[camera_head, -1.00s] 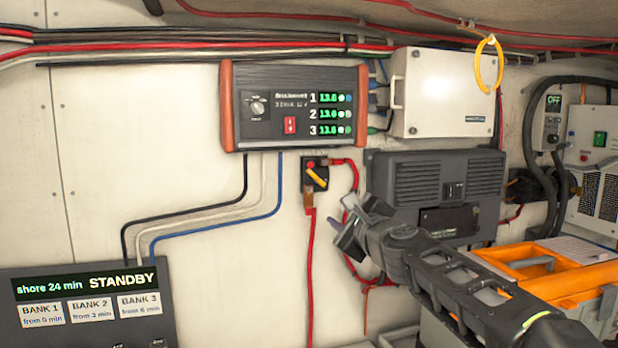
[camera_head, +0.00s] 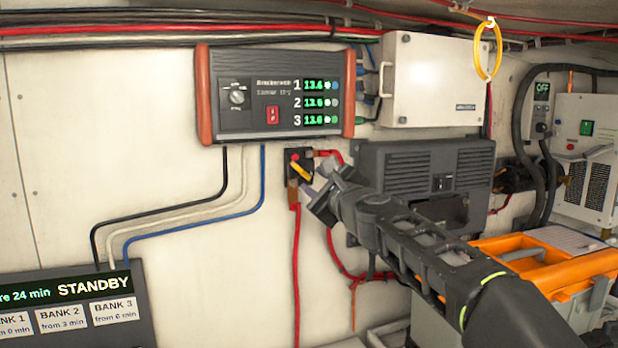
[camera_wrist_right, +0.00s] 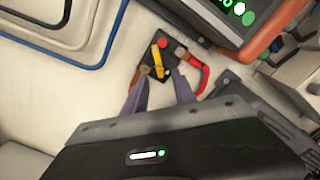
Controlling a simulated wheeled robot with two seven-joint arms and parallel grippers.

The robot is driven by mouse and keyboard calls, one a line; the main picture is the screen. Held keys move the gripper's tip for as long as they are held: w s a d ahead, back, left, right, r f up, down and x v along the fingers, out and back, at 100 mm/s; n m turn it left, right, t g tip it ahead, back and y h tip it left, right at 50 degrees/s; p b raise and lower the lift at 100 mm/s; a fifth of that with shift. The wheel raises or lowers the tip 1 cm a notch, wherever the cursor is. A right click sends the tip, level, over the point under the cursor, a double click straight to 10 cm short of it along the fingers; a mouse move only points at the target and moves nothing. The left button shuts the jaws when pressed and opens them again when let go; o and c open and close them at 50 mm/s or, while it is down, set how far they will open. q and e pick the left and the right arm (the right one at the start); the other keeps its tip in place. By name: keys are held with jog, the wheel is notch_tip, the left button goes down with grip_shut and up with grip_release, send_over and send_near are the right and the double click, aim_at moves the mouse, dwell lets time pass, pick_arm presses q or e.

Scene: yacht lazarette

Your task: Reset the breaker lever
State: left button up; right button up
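The breaker is a small black block (camera_head: 292,160) on the pale wall, below the charger box. It carries a red button and a yellow lever (camera_head: 302,172), which slants down to the right in the head view. In the right wrist view the breaker (camera_wrist_right: 168,58) and lever (camera_wrist_right: 157,62) lie just beyond the fingertips. My right gripper (camera_head: 318,194) is beside the breaker's lower right. In the wrist view its two fingers (camera_wrist_right: 160,80) are apart, with the lever's end near the gap between them. I cannot tell whether they touch it. My left gripper is not in view.
Red cables (camera_head: 297,260) run beside and below the breaker. The charger box (camera_head: 270,75) is above, with a grey unit (camera_head: 430,175) to the right. A STANDBY panel (camera_head: 70,310) is at lower left.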

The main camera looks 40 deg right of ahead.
aim_at(307, 177)
jog(key=x, duration=0.4)
jog(key=shift+w+d+p, duration=0.1)
jog(key=shift+w+p, duration=0.2)
jog(key=shift+c, duration=0.4)
grip_shut()
